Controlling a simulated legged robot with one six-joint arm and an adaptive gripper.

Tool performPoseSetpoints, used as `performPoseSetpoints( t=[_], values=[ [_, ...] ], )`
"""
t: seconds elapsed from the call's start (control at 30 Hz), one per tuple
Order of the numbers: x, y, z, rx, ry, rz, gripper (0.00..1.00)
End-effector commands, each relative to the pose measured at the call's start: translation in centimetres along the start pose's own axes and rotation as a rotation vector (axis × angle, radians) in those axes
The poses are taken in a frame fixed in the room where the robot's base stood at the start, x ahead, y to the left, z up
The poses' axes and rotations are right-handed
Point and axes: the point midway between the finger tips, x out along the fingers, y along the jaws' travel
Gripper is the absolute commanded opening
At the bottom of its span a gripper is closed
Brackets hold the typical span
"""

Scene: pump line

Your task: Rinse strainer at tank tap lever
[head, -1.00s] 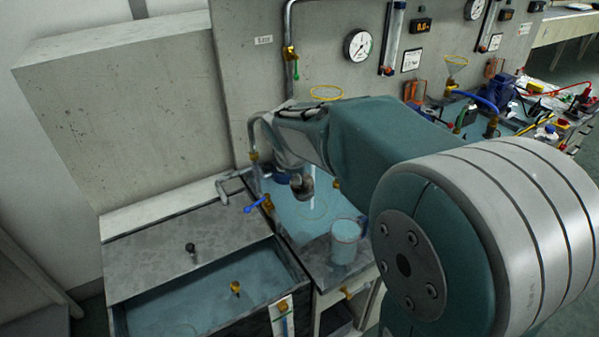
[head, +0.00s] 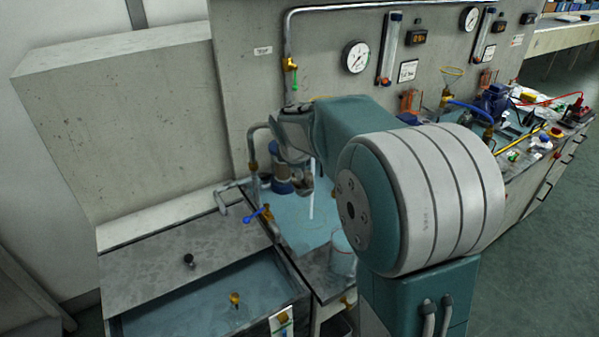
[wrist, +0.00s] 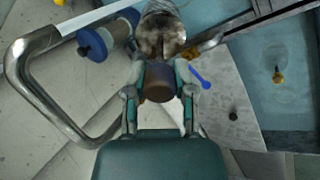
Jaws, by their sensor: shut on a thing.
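My gripper (wrist: 158,77) is shut on the brown end of the strainer in the wrist view. A grey, brown-stained rounded part (wrist: 161,34), seemingly the strainer's body, extends beyond the fingertips. In the head view my gripper (head: 301,184) is small beside the bent pipe, and the strainer cannot be made out clearly. The blue tap lever (head: 255,216) sits on a brass valve by the tank's back corner. It also shows in the wrist view (wrist: 199,78), just right of the fingers and apart from them.
A clear beaker (head: 342,257) stands by the tank, partly hidden by my arm. A blue-ended cylinder (wrist: 108,38) and a bent metal pipe (wrist: 40,120) lie left of my gripper. A pale vertical streak (head: 312,204), perhaps water, shows near it. Gauges line the back wall.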

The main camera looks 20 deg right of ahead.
Motion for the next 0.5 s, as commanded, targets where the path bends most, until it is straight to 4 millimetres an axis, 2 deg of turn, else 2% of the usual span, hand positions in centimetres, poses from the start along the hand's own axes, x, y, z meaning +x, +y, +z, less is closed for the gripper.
performPoseSetpoints(
  t=[0.5],
  values=[
    [2.9, 3.4, 0.4, 0.001, 0.000, 0.000, 0.00]
  ],
)
